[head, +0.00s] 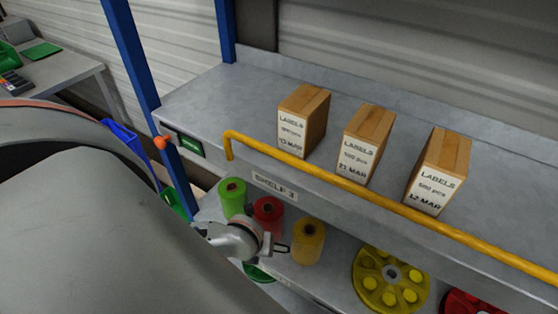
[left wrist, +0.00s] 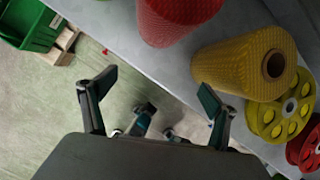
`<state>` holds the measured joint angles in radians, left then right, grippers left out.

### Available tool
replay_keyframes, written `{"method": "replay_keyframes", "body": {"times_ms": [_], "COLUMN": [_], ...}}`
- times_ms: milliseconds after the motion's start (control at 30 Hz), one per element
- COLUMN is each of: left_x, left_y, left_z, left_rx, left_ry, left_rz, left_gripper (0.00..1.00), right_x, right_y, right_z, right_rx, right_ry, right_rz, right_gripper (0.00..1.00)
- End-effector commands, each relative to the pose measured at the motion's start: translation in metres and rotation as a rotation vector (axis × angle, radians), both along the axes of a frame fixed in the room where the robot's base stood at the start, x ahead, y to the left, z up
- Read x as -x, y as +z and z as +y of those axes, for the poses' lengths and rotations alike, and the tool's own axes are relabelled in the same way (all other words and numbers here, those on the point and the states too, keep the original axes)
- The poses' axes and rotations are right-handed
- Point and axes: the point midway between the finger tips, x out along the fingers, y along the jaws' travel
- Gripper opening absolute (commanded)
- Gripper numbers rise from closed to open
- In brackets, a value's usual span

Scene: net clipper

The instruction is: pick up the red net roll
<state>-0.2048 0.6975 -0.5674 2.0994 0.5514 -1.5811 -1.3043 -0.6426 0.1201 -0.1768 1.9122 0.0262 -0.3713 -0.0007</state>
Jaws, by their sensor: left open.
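The red net roll (head: 268,211) stands on the lower shelf between a green roll (head: 232,196) and a yellow roll (head: 308,243). My left gripper (head: 277,247) is at the front of that shelf and overlaps the lower part of the red roll in the head view. In the left wrist view the red roll (left wrist: 175,20) is at the top edge, partly cut off, beyond the fingertips. My left gripper (left wrist: 157,82) is open, with nothing between its fingers. The yellow roll (left wrist: 232,65) is beyond the right finger. My right gripper is not in view.
Three label boxes (head: 303,120) stand on the upper shelf (head: 230,90), behind a yellow rail (head: 390,212). A yellow reel (head: 390,281) and a red reel (head: 470,303) are right of the rolls. A blue post (head: 139,65) rises at the left.

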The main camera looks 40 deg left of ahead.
Motion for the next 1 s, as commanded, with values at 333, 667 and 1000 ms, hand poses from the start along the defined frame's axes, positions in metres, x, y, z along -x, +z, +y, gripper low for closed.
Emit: {"method": "replay_keyframes", "body": {"times_ms": [333,667,1000], "left_x": [-0.032,-0.064,-0.104], "left_y": [0.008,0.008,0.008], "left_z": [0.032,0.047,0.066], "left_rx": [-0.093,-0.09,-0.088], "left_ry": [-0.098,-0.097,-0.094], "left_rz": [0.034,0.035,0.033], "left_gripper": [0.88,0.88,0.88], "right_x": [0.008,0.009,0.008], "right_y": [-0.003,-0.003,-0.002], "right_z": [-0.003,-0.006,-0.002], "right_rx": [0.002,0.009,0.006], "right_ry": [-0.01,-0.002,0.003], "right_rz": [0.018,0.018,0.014], "right_gripper": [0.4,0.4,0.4]}}
